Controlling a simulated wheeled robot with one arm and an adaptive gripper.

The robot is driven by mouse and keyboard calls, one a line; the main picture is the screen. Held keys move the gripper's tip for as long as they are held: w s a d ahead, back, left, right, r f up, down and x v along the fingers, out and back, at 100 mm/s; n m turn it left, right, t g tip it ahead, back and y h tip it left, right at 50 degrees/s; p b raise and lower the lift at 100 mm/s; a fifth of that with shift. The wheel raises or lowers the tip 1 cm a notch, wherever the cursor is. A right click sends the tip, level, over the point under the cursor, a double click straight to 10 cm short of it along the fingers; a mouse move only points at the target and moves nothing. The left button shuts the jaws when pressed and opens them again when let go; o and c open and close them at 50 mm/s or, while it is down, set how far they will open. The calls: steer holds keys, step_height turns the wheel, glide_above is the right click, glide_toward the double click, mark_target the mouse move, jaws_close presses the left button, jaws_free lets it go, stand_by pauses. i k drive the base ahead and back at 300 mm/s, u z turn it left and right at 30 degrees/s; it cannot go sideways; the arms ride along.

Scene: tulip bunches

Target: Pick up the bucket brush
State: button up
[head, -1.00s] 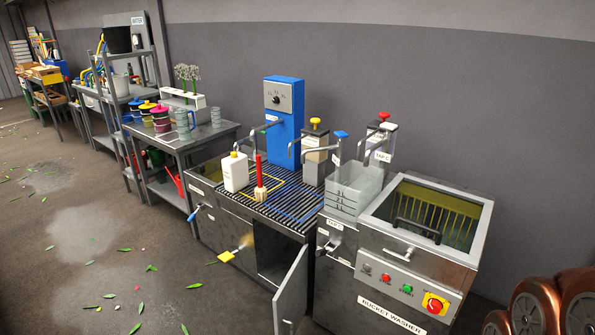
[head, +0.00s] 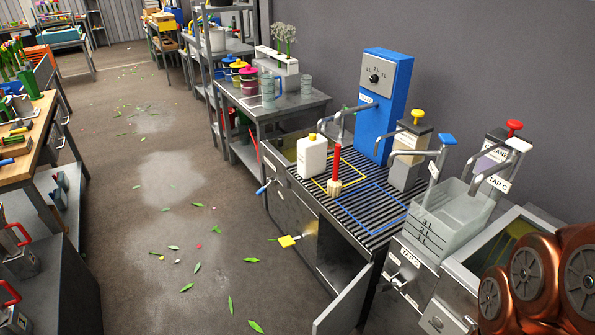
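The brush (head: 334,185) stands upright on the dark slatted top of the metal wash station (head: 377,238). It has a pale, short head at the bottom and a thin red handle pointing up. It is beside the yellow outlined square, to the right of a white jug (head: 312,156). Nothing touches it. My gripper is out of view; only copper-coloured links of my arm show at the lower right, well to the right of the brush.
A blue dispenser (head: 385,105) and several taps stand behind the slats. A clear measuring tank (head: 447,222) is to the right. A cabinet door (head: 345,302) hangs open in front. A workbench (head: 40,150) stands at far left.

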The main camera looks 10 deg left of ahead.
mark_target(333, 185)
steer(key=u, duration=0.85)
steer(key=i, duration=0.8)
steer(key=u, duration=0.8)
